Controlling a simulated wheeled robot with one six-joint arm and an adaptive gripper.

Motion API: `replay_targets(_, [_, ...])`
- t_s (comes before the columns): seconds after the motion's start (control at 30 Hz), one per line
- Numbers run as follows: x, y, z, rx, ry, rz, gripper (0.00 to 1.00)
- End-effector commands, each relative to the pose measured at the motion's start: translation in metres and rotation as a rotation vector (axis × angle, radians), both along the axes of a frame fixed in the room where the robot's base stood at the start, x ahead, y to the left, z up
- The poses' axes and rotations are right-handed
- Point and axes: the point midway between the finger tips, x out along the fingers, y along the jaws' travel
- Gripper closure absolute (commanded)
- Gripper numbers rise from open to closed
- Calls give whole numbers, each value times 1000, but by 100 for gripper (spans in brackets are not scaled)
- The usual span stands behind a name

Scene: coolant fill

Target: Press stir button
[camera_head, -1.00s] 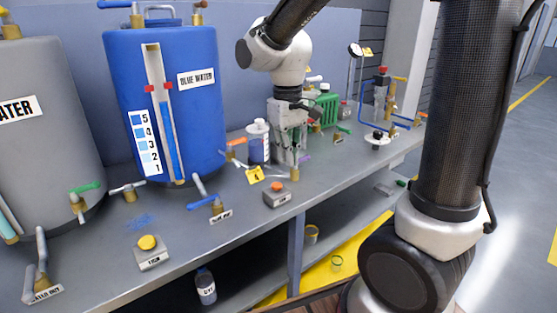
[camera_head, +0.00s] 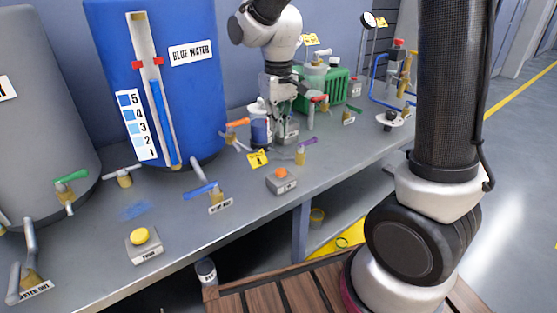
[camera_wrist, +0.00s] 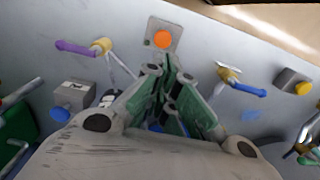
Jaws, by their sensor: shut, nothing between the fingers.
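An orange push button (camera_head: 281,172) sits on a small grey box (camera_head: 282,185) near the front edge of the bench, with a label I cannot read. In the wrist view the orange button (camera_wrist: 162,39) is at the top centre, beyond my fingertips. My gripper (camera_head: 287,137) is shut and empty, pointing down behind the button and apart from it. The shut fingers also show in the wrist view (camera_wrist: 168,80). A yellow button (camera_head: 140,236) on another grey box stands further left.
Blue-handled (camera_head: 202,190) and purple-handled (camera_head: 307,142) valves flank the orange button. A blue tank (camera_head: 200,100) stands behind at the left. A white bottle (camera_head: 260,127) and a green ribbed unit (camera_head: 325,90) are near my gripper. The bench top just around the button is clear.

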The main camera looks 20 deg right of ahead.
Motion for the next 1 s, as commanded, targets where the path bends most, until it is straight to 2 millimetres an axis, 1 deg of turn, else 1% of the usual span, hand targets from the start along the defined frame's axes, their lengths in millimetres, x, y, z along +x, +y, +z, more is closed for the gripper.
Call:
replay_targets(0.03, [-1, 0, -11, -2, 5, 0, 100])
replay_targets(0.1, [-1, 0, -27, -2, 6, 0, 100])
replay_targets(0.3, [-1, 0, -70, -2, 6, 0, 100])
replay_targets(0.4, [-1, 0, -86, -1, 4, 0, 100])
replay_targets(0.5, [0, 0, -99, -1, 3, 0, 100])
replay_targets(0.7, [0, 0, -110, 0, 1, 0, 100])
replay_targets(1.0, [0, 0, -111, 0, 0, 0, 100])
